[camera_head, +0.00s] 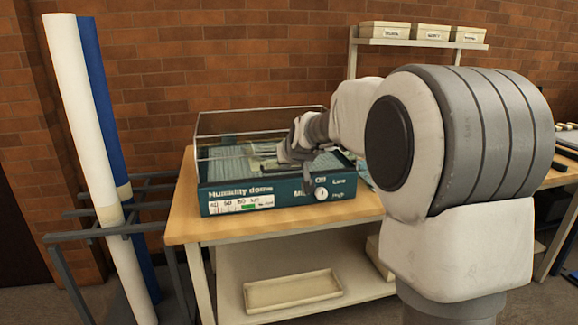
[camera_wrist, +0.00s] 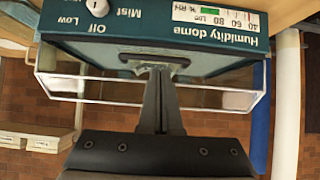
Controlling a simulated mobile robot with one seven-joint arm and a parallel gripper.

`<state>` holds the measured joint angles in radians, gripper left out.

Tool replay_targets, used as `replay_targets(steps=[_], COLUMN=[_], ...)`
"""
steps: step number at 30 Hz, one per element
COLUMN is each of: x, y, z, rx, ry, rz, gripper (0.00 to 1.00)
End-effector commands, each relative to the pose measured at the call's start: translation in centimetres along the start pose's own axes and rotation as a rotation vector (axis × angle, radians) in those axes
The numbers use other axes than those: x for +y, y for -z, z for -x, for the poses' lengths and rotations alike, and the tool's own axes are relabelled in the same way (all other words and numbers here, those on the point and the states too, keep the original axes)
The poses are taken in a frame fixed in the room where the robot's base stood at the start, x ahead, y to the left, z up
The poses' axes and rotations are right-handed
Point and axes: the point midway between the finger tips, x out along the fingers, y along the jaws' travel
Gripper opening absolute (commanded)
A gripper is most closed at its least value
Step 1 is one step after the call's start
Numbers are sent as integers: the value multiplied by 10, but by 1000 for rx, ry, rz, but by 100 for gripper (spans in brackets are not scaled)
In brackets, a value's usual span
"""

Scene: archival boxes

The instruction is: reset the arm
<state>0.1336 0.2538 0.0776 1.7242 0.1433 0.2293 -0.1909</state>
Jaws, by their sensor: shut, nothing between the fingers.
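My gripper (camera_head: 288,156) is at the humidity dome (camera_head: 249,196), over its front part in the head view. The dome is a teal base with a clear cover (camera_head: 225,125), a gauge strip and a white knob (camera_head: 320,194) on its front. The wrist view is upside down and shows the dome's front panel (camera_wrist: 150,35) with the knob (camera_wrist: 97,6). My arm hides part of the table to the right.
The dome stands on a wooden table (camera_head: 190,228) with a cream tray (camera_head: 292,291) on its lower shelf. Several labelled boxes (camera_head: 385,30) sit on a raised shelf behind. White (camera_head: 95,150) and blue (camera_head: 98,90) rolls lean in a dark rack at left, before a brick wall.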

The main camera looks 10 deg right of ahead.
Motion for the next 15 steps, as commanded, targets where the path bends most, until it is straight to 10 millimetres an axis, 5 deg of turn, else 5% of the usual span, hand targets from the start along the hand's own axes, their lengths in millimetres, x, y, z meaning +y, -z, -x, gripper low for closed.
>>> replay_targets(steps=[9,15], x=[-3,-16], y=[-14,-40], z=[24,82], rx=[-7,-75], ry=[2,14], rz=[4,17], gripper=[0,0])
